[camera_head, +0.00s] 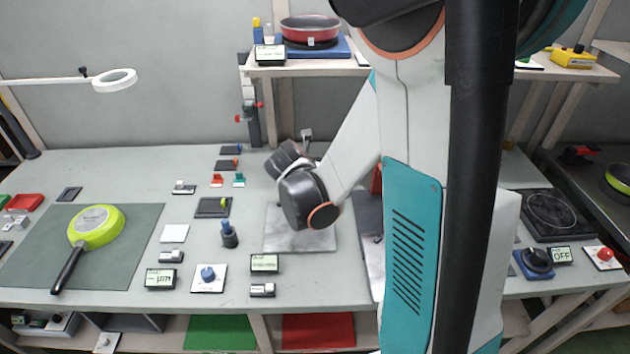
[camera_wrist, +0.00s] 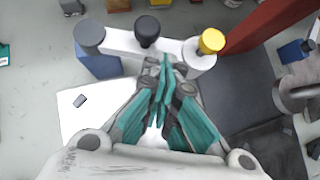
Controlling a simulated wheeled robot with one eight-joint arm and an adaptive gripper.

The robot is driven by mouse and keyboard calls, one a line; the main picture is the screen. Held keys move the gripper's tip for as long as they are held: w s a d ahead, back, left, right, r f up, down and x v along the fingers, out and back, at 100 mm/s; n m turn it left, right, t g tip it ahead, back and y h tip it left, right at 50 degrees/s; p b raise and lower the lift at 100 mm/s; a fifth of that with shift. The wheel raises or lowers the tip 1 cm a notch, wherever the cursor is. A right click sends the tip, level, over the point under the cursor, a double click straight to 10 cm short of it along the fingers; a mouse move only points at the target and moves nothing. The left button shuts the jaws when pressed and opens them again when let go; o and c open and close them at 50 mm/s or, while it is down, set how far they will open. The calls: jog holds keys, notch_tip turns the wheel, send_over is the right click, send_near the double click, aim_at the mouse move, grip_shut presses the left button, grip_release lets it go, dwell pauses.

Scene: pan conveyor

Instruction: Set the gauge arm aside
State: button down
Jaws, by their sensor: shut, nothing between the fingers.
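The gauge arm (camera_wrist: 122,41) is a white bar near the top of the wrist view. A grey round post cap (camera_wrist: 89,33) is at its left end, above a blue block (camera_wrist: 97,65). A black knob (camera_wrist: 147,28) stands near its middle and a yellow-topped knob (camera_wrist: 211,41) at its right end. My gripper (camera_wrist: 164,66) is shut and empty, with its teal fingertips beside the bar, between the black and yellow knobs. I cannot tell whether they touch the bar. In the head view, my own arm hides the gauge arm and the fingers.
A pale grey plate (camera_wrist: 75,118) lies below my gripper, and a dark plate (camera_wrist: 262,85) is to the right. A red beam (camera_wrist: 268,24) rises at the upper right. In the head view, a green pan (camera_head: 95,229) lies on a mat at the left. A shelf holds a red pan (camera_head: 310,30).

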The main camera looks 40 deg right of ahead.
jog(key=shift+d, duration=0.45)
dwell(0.4)
